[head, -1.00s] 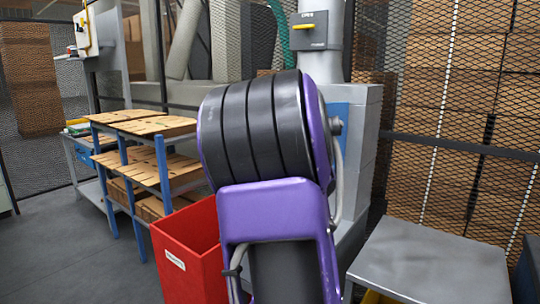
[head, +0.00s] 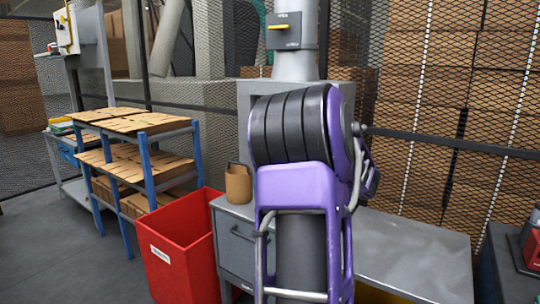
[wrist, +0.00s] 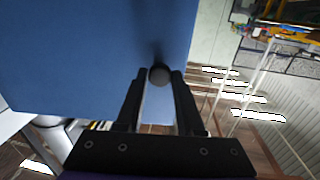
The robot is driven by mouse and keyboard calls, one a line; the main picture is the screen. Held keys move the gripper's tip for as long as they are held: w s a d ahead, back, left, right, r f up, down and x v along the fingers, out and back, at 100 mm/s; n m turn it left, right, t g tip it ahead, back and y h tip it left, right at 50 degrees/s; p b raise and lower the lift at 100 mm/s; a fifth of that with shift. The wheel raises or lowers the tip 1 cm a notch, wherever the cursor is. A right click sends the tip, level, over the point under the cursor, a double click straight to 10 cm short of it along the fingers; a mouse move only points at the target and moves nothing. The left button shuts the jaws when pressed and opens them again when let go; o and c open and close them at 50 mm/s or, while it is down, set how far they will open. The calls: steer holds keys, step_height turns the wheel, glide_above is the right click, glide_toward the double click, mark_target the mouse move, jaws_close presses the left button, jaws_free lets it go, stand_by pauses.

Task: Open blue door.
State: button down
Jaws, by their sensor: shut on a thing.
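The blue door (wrist: 90,50) fills the upper left of the wrist view as a flat blue panel. A dark round knob (wrist: 159,73) stands out from it near its lower right part. My gripper (wrist: 159,86) has its two black fingertips on either side of the knob and is shut on it. The blue door does not show in the head view now. There my purple and black arm stands in front of a grey cabinet and hides part of it. My gripper is also hidden in that view.
A red bin (head: 178,250) stands left of my arm, beside a grey drawer unit (head: 235,245) with a brown container (head: 238,184) on top. A grey table (head: 420,245) is at the right. Floor at the left is clear.

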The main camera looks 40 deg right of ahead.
steer(key=shift+s+d+r+n+y, duration=0.1)
steer(key=shift+s+d+n+y, duration=0.3)
steer(key=shift+s+y, duration=0.3)
steer(key=shift+s, duration=0.1)
steer(key=c, duration=0.5)
jaws_free()
steer(key=shift+s, duration=0.1)
steer(key=v, duration=1.7)
steer(key=shift+s+a+r+p, duration=0.1)
steer(key=shift+s+r+p, duration=0.1)
steer(key=shift+p, duration=0.1)
